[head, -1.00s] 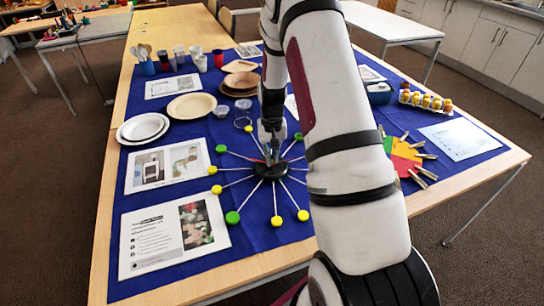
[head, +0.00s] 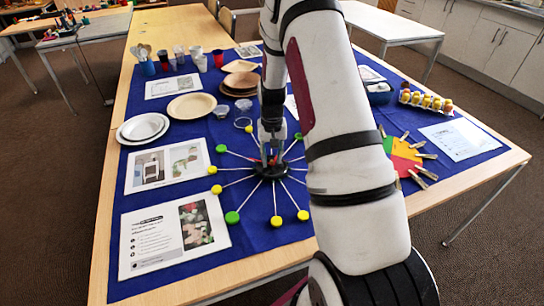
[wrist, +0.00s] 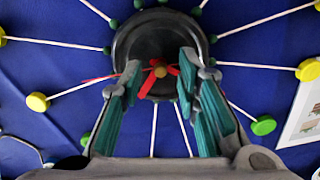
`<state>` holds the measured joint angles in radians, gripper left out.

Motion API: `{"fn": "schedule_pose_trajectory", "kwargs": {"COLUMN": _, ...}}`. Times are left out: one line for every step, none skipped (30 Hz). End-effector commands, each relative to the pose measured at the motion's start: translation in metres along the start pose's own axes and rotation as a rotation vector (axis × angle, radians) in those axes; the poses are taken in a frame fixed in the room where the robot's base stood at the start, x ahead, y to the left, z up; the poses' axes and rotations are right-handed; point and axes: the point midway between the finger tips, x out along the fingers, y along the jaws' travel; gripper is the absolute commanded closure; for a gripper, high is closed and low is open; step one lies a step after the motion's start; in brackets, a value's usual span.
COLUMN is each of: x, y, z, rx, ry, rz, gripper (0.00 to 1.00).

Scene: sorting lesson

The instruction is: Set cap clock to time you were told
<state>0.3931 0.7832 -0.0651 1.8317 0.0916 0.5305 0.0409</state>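The cap clock lies on the blue cloth: a round black hub (head: 271,171) with white sticks fanning out to green and yellow caps. In the wrist view the hub (wrist: 124,45) is at the top middle. Red hands (wrist: 160,72) cross at a small brownish pin on it; parts of them are hidden by my fingers. My gripper (head: 269,160) points down over the hub in the head view. In the wrist view my gripper (wrist: 158,66) is open, its teal-padded fingers apart on either side of the pin. I cannot tell whether they touch the hands.
Printed sheets (head: 169,236) and plates (head: 143,128) lie left of the clock. Cups (head: 197,58) stand at the back. A coloured wheel with clothespins (head: 404,158) and a row of yellow-topped pieces (head: 427,100) are right. My arm hides part of the table.

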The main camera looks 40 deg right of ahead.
Motion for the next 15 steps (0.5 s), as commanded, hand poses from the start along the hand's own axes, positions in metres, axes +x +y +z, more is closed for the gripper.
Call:
{"fn": "schedule_pose_trajectory", "kwargs": {"x": 0.000, "y": 0.000, "z": 0.000, "rx": 0.000, "ry": 0.000, "rz": 0.000, "gripper": 0.70}}
{"fn": "schedule_pose_trajectory", "kwargs": {"x": 0.000, "y": 0.000, "z": 0.000, "rx": 0.000, "ry": 0.000, "rz": 0.000, "gripper": 0.70}}
{"fn": "schedule_pose_trajectory", "kwargs": {"x": 0.000, "y": 0.000, "z": 0.000, "rx": 0.000, "ry": 0.000, "rz": 0.000, "gripper": 0.70}}
{"fn": "schedule_pose_trajectory", "kwargs": {"x": 0.000, "y": 0.000, "z": 0.000, "rx": 0.000, "ry": 0.000, "rz": 0.000, "gripper": 0.70}}
{"fn": "schedule_pose_trajectory", "kwargs": {"x": 0.000, "y": 0.000, "z": 0.000, "rx": 0.000, "ry": 0.000, "rz": 0.000, "gripper": 0.70}}
{"fn": "schedule_pose_trajectory", "kwargs": {"x": 0.000, "y": 0.000, "z": 0.000, "rx": 0.000, "ry": 0.001, "rz": 0.000, "gripper": 0.70}}
{"fn": "schedule_pose_trajectory", "kwargs": {"x": -0.001, "y": 0.000, "z": 0.000, "rx": 0.000, "ry": 0.001, "rz": 0.000, "gripper": 0.70}}
{"fn": "schedule_pose_trajectory", "kwargs": {"x": -0.002, "y": 0.000, "z": -0.001, "rx": 0.000, "ry": 0.001, "rz": 0.000, "gripper": 0.70}}
{"fn": "schedule_pose_trajectory", "kwargs": {"x": -0.004, "y": 0.000, "z": -0.001, "rx": 0.000, "ry": 0.002, "rz": 0.000, "gripper": 0.70}}
{"fn": "schedule_pose_trajectory", "kwargs": {"x": -0.007, "y": 0.000, "z": -0.001, "rx": 0.000, "ry": 0.002, "rz": 0.000, "gripper": 0.70}}
{"fn": "schedule_pose_trajectory", "kwargs": {"x": -0.010, "y": 0.000, "z": -0.001, "rx": 0.000, "ry": 0.003, "rz": 0.000, "gripper": 0.70}}
{"fn": "schedule_pose_trajectory", "kwargs": {"x": -0.015, "y": 0.000, "z": -0.001, "rx": 0.000, "ry": 0.004, "rz": 0.000, "gripper": 0.70}}
{"fn": "schedule_pose_trajectory", "kwargs": {"x": -0.020, "y": 0.000, "z": -0.001, "rx": 0.000, "ry": 0.004, "rz": 0.000, "gripper": 0.70}}
{"fn": "schedule_pose_trajectory", "kwargs": {"x": -0.025, "y": 0.000, "z": -0.001, "rx": 0.000, "ry": 0.005, "rz": 0.000, "gripper": 0.70}}
{"fn": "schedule_pose_trajectory", "kwargs": {"x": -0.033, "y": 0.000, "z": -0.001, "rx": 0.000, "ry": 0.005, "rz": 0.000, "gripper": 0.70}}
